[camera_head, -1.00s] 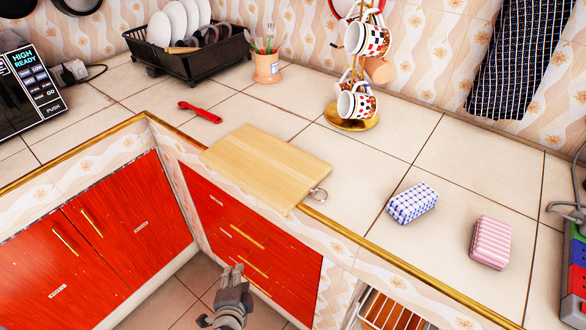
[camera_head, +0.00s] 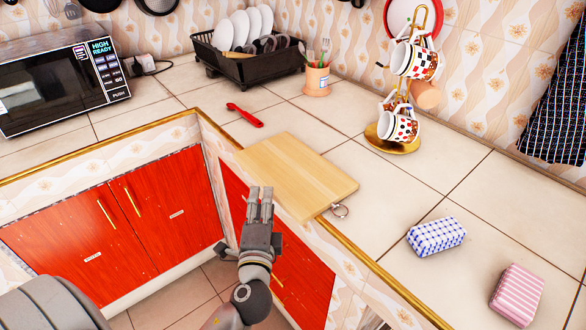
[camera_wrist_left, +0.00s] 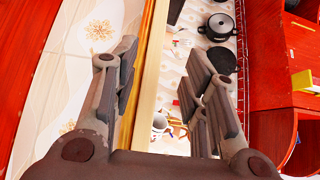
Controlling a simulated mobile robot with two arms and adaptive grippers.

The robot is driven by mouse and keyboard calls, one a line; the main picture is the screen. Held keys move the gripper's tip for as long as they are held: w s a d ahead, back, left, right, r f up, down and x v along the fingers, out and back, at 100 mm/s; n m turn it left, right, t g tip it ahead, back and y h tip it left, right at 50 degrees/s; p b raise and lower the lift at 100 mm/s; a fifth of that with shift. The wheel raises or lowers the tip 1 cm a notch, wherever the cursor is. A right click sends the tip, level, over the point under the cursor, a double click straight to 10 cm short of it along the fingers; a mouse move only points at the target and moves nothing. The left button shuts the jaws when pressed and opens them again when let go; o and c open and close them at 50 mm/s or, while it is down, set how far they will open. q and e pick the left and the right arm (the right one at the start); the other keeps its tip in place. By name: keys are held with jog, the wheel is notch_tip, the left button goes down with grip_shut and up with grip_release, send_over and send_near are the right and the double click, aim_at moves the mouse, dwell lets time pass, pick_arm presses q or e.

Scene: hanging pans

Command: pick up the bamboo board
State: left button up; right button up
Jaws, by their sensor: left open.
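The bamboo board (camera_head: 300,171) lies flat on the tiled counter, with its front edge sticking out a little past the gold trim. A metal ring (camera_head: 340,210) is at its near right corner. My left gripper (camera_head: 260,191) is in front of the counter, its fingers pointing up in the picture and overlapping the board's front edge. I cannot tell whether it touches the board. My right gripper is not in view.
A red-handled tool (camera_head: 244,115) lies behind the board. A mug stand (camera_head: 395,146), a utensil cup (camera_head: 317,80) and a dish rack (camera_head: 245,65) stand further back. A blue-checked block (camera_head: 437,237) and a pink-striped block (camera_head: 517,294) lie to the right. Red cabinets (camera_head: 155,220) are below.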

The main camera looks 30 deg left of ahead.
pick_arm(q)
jog(key=x, duration=0.3)
jog(key=p+x, duration=0.1)
jog(key=x, duration=0.1)
jog(key=shift+w+a+f, duration=0.15)
jog(key=shift+w+f, duration=0.05)
jog(key=shift+f, duration=0.1)
grip_shut()
dwell(0.4)
